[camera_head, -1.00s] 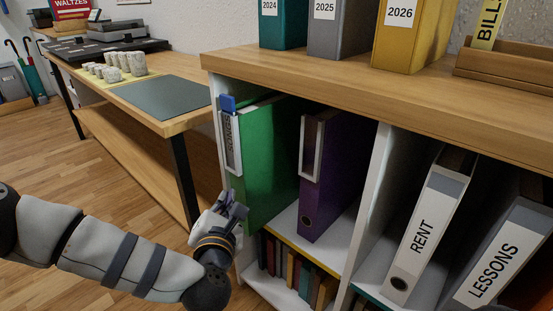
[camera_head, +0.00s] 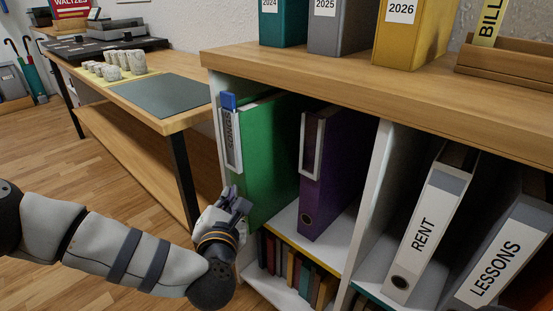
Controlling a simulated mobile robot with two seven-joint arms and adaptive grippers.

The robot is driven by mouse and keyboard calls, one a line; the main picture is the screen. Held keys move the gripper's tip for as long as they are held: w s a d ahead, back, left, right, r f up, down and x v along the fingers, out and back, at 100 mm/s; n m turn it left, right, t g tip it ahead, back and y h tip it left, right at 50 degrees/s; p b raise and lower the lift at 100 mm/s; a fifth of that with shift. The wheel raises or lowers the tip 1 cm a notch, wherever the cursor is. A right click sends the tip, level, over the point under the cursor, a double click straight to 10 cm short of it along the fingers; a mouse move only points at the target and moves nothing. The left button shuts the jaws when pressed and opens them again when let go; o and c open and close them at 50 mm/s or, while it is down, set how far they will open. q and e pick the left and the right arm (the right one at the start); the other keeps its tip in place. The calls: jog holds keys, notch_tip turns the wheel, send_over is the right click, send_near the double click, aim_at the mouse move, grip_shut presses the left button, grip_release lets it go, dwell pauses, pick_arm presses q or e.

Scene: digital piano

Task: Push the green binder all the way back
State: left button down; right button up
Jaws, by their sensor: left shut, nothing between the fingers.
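The green binder (camera_head: 268,160) stands upright in the left compartment of the shelf unit, left of a purple binder (camera_head: 330,180). Its spine, with a pale label frame and a blue piece at the top, faces out near the compartment's front left edge. My left gripper (camera_head: 236,198) is shut and empty, with its fingers at the lower part of the green binder's spine. They seem to touch it, and they hide the spine's lower end. My right gripper is not in view.
White binders marked RENT (camera_head: 430,225) and LESSONS (camera_head: 500,255) lean in the right compartment. Small books (camera_head: 290,270) stand on the shelf below. The wooden top (camera_head: 300,85) carries several binders. A wooden table (camera_head: 185,120) stands at the left.

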aim_at(241, 189)
pick_arm(q)
jog(key=shift+w+d+b, duration=0.6)
jog(key=shift+w+d, duration=0.2)
jog(key=shift+w, duration=0.25)
jog(key=shift+w+d+b, duration=0.65)
jog(key=shift+w+d, duration=0.2)
jog(key=shift+w, duration=0.15)
jog(key=shift+w+d+b, duration=0.6)
jog(key=shift+w+d, duration=0.2)
jog(key=shift+w, duration=0.25)
dwell(2.6)
jog(key=shift+s+a+r+p, duration=0.15)
jog(key=shift+s+a+p, duration=0.1)
jog(key=shift+p, duration=0.1)
jog(key=s+a+p, duration=0.2)
jog(key=shift+s, duration=0.4)
jog(key=shift+s+a+p, duration=0.3)
jog(key=shift+s, duration=0.05)
